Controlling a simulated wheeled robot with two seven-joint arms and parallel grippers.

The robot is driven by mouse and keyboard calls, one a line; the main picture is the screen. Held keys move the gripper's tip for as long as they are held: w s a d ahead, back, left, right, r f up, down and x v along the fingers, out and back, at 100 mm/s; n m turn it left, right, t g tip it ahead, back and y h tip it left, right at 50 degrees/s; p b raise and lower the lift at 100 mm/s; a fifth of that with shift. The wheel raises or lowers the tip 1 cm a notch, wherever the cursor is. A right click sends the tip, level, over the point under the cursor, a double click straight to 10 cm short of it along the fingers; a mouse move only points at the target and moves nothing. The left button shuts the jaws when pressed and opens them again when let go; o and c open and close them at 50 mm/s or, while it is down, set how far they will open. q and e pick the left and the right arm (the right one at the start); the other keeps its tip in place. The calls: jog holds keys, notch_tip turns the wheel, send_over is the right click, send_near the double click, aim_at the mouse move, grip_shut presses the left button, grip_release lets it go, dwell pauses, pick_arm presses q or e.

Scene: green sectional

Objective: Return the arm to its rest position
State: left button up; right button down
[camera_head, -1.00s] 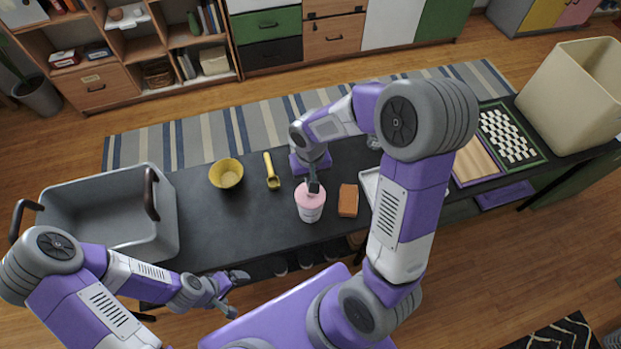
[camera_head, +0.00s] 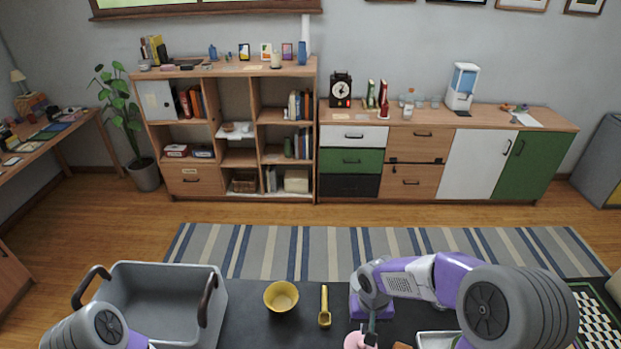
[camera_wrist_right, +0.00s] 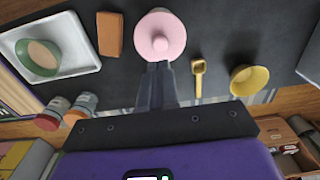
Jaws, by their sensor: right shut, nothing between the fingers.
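My right arm comes in from the right in the head view. Its gripper (camera_head: 371,328) points down at the pink lidded tub (camera_head: 357,340), at the bottom edge of the picture. In the right wrist view the gripper (camera_wrist_right: 158,66) has its dark fingers together and empty, with the tips at the edge of the tub's pink lid (camera_wrist_right: 160,34). I cannot tell whether they touch it. My left gripper is out of view; only part of the left arm shows at the bottom left.
On the dark table (camera_head: 250,322) are a grey bin (camera_head: 163,300), yellow bowl (camera_head: 281,296) and yellow scoop (camera_head: 324,306). The wrist view shows an orange-brown block (camera_wrist_right: 110,34), a white tray (camera_wrist_right: 80,66) with a green-rimmed bowl (camera_wrist_right: 38,58), and jars (camera_wrist_right: 82,106).

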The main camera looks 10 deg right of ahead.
jog(key=s+a+f+y+b, duration=0.1)
jog(key=s+a+f, duration=0.2)
jog(key=f, duration=0.5)
jog(key=s+a+f+y+b, duration=0.1)
jog(key=s+a+f, duration=0.3)
jog(key=f, duration=0.4)
jog(key=s+a+f+y+b, duration=0.2)
jog(key=s+a+f, duration=0.1)
jog(key=a+f, duration=0.3)
notch_tip(320, 180, down, 2)
jog(key=shift+s+f+t, duration=0.2)
jog(key=shift+s+t, duration=0.1)
jog(key=shift+s, duration=0.1)
